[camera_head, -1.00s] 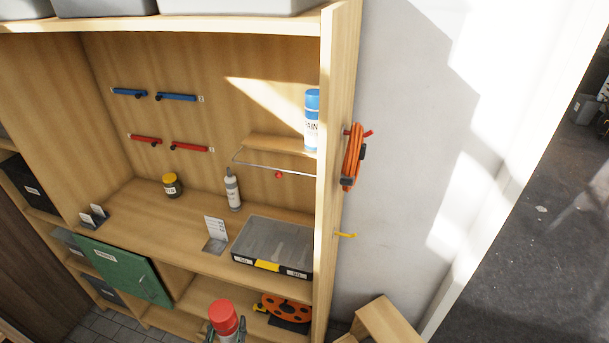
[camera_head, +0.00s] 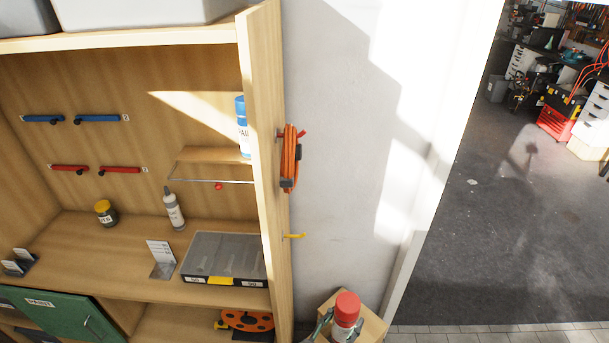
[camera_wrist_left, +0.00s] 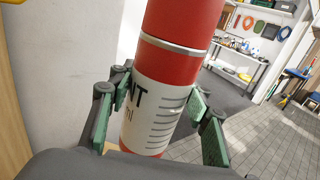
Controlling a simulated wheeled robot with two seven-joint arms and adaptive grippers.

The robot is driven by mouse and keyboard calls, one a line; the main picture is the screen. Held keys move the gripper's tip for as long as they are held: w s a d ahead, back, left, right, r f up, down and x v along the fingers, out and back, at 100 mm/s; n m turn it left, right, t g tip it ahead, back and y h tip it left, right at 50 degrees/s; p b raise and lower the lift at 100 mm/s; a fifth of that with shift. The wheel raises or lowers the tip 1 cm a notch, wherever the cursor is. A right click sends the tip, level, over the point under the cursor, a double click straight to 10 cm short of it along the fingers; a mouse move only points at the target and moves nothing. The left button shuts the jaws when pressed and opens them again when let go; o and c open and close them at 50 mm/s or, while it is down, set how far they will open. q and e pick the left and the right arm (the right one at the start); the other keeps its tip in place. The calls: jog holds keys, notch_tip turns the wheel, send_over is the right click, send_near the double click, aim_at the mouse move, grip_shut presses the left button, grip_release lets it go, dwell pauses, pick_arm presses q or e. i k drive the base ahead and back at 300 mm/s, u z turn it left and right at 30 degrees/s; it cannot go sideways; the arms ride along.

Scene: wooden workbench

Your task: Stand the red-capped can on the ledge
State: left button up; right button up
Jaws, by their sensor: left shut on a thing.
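The red-capped can (camera_head: 346,310) is upright at the bottom of the head view, in front of a wooden box-like piece. My left gripper (camera_head: 335,328) is shut on the can; its green-padded fingers (camera_wrist_left: 160,110) sit on both sides of the white label in the left wrist view. The ledge, a small wooden shelf with a wire rail (camera_head: 212,156), is on the cabinet's back wall, left of the side panel. A blue-capped can (camera_head: 243,128) stands at its right end. My right gripper is not in view.
The cabinet's side panel (camera_head: 263,150) stands between the held can and the ledge. An orange cable coil (camera_head: 289,160) and a yellow hook (camera_head: 294,236) stick out from its outer face. A grey case (camera_head: 224,256) and a bottle (camera_head: 173,210) stand on the worktop.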

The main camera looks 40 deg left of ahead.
aim_at(203, 151)
jog(key=z, duration=1.8)
jog(key=k, duration=2.8)
jog(key=u, duration=0.75)
